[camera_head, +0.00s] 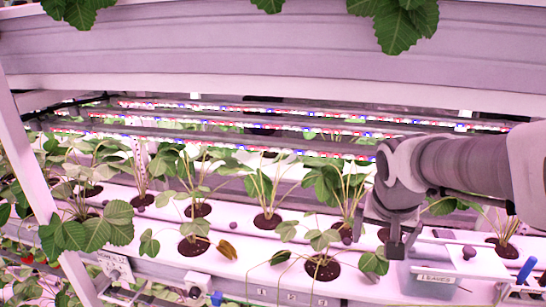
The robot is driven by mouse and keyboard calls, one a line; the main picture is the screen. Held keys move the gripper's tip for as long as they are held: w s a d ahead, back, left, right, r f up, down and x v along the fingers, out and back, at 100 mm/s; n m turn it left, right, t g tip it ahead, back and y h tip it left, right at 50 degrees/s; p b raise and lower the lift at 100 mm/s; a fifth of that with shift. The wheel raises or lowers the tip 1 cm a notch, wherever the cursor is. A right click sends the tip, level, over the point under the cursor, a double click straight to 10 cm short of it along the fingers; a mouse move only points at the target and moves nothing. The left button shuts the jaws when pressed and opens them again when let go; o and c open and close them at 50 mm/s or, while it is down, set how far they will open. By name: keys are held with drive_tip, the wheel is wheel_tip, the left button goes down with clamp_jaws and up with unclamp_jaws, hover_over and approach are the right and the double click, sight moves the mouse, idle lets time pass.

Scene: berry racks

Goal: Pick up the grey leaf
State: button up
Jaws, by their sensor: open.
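No leaf in view is clearly grey. A yellow-brown leaf (227,249) lies on the white planting channel (255,245), left of the front middle plant. The box's inside is mostly hidden.
Several strawberry plants stand in dark soil holes (322,267) along the channels. Small purple balls (469,252) lie among them. A blue-handled tool (526,270) is at the far right. A white post (45,205) stands at left, and a shelf beam (270,50) crosses above.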

approach(370, 266)
drive_tip(key=x, duration=0.4)
drive_tip(key=shift+s+a+f+b, duration=0.1)
drive_tip(key=shift+s+f+b, duration=0.15)
drive_tip(key=shift+f+b, duration=0.15)
drive_tip(key=shift+w+x, duration=0.2)
drive_tip(key=shift+x, duration=1.35)
drive_tip(key=shift+w+x, duration=0.2)
drive_tip(key=shift+x, duration=1.4)
drive_tip(key=shift+r, duration=0.2)
drive_tip(key=shift+c, duration=0.3)
drive_tip(key=c, duration=1)
